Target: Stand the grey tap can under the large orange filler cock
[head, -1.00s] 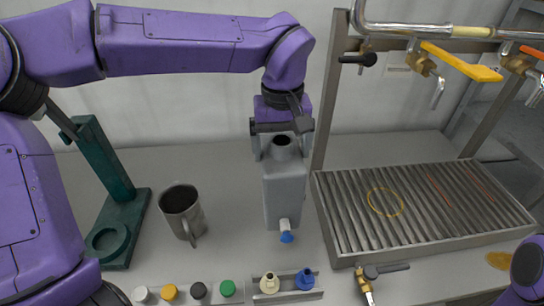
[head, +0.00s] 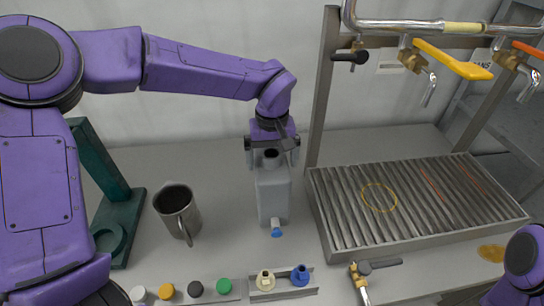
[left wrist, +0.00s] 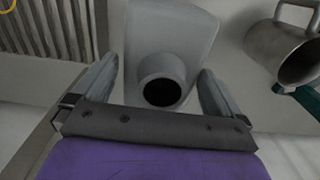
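The grey tap can (head: 273,197) is upright over the bench, left of the slatted tray, its small blue-ended tap towards me. I cannot tell whether its base touches the bench. In the left wrist view the can (left wrist: 168,40) lies between the fingertips (left wrist: 160,66). On the pipe at the upper right, a cock has a large yellow-orange lever (head: 452,58); another further right has an orange-red lever (head: 532,51). My right gripper is out of view.
The slatted tray (head: 335,222) bears a yellow ring mark (head: 379,197) below the cocks. A black-handled cock (head: 349,56) is nearer the post. A metal mug (head: 178,212) and green stand (head: 122,215) are left. Caps (head: 196,289) and a brass valve (head: 361,271) lie in front.

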